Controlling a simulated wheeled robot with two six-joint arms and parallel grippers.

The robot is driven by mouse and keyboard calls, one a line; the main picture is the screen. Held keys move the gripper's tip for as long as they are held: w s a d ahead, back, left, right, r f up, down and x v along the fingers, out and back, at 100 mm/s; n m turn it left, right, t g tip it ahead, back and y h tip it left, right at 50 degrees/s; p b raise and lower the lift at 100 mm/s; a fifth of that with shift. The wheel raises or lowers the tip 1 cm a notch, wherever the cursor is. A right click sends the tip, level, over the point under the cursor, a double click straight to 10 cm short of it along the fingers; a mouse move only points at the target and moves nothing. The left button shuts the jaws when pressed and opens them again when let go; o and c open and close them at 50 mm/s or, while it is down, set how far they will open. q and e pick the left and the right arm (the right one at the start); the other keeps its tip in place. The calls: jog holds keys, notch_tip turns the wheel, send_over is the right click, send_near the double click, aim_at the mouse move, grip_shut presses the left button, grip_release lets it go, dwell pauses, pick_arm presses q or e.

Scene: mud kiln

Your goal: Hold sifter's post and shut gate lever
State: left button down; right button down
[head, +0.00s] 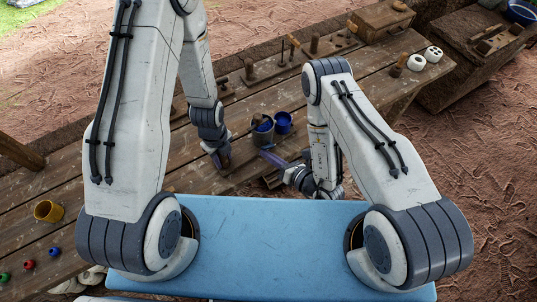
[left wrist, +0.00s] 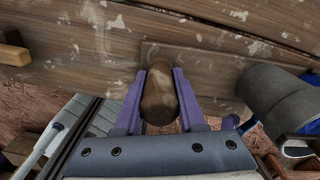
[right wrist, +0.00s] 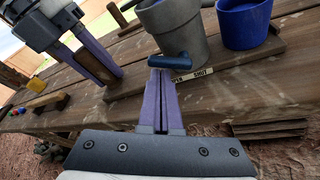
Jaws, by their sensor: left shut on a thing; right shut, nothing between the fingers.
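The sifter is a grey pot (head: 262,137) on the plank table; it stands large in the right wrist view (right wrist: 185,35). Its gate lever is a blue bar (right wrist: 172,58) low on its front, above a label (right wrist: 192,75) with OPEN partly hidden and SHUT at right. My left gripper (left wrist: 160,82) is shut around a rounded brown wooden post (left wrist: 159,100); it also shows in the head view (head: 222,158). My right gripper (right wrist: 159,72) is shut and empty, its tips at the lever's left end. I cannot tell whether they touch it.
A blue cup (right wrist: 244,25) stands right beside the pot.

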jog(key=shift+r+m, duration=0.1)
jog(key=shift+m, duration=0.6)
